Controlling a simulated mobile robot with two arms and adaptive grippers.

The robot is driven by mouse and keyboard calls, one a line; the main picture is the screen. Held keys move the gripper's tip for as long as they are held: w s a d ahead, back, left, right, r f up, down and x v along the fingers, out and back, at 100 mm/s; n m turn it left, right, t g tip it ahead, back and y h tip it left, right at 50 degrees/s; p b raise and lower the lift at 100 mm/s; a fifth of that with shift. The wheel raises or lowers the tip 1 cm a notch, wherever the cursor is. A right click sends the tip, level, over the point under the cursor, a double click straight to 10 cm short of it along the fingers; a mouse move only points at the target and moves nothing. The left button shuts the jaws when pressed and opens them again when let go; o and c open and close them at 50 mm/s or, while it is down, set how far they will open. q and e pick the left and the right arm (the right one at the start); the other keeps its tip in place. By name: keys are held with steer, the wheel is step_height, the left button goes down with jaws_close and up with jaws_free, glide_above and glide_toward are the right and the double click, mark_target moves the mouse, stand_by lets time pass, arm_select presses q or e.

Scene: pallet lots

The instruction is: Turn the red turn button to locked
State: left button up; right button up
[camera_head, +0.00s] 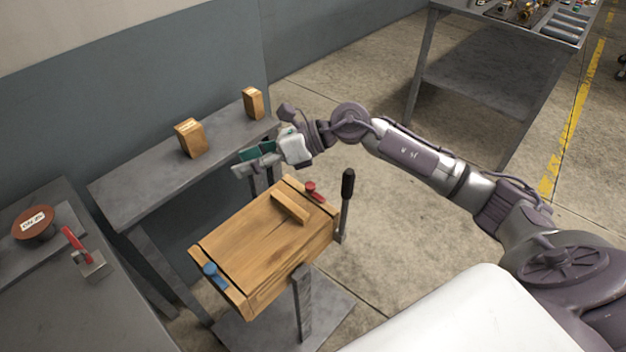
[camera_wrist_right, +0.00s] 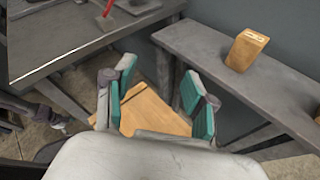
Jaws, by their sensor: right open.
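The red turn button (camera_head: 312,190) sits at the far right corner of the wooden box top (camera_head: 240,243) in the head view. The box's wood also shows between the fingers in the right wrist view (camera_wrist_right: 155,112). A blue turn button (camera_head: 213,273) is at the near left corner of the box. My right gripper (camera_head: 250,160) is open and empty, beyond the box's far edge and apart from the red button. It also shows in the right wrist view (camera_wrist_right: 160,98). The red button is not visible in the wrist view. My left gripper is not in view.
A black-handled lever (camera_head: 346,205) stands upright at the box's right side. A grey bench (camera_head: 150,185) behind holds two wooden blocks (camera_head: 190,138). A grey table (camera_head: 105,315) at left holds a brown round object (camera_head: 35,223) and a red-handled tool (camera_head: 88,258).

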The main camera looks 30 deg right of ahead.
steer(key=d+f+n+g+h, duration=0.25)
steer(key=d+h, duration=0.25)
steer(key=d, duration=0.6)
steer(key=h, duration=0.4)
glide_toward(311, 185)
steer(key=shift+g, duration=0.35)
steer(key=x, duration=0.5)
steer(key=p+x, duration=0.1)
steer(key=x, duration=0.2)
steer(key=shift+w+a+f, duration=0.1)
steer(key=shift+w, duration=0.25)
jaws_close()
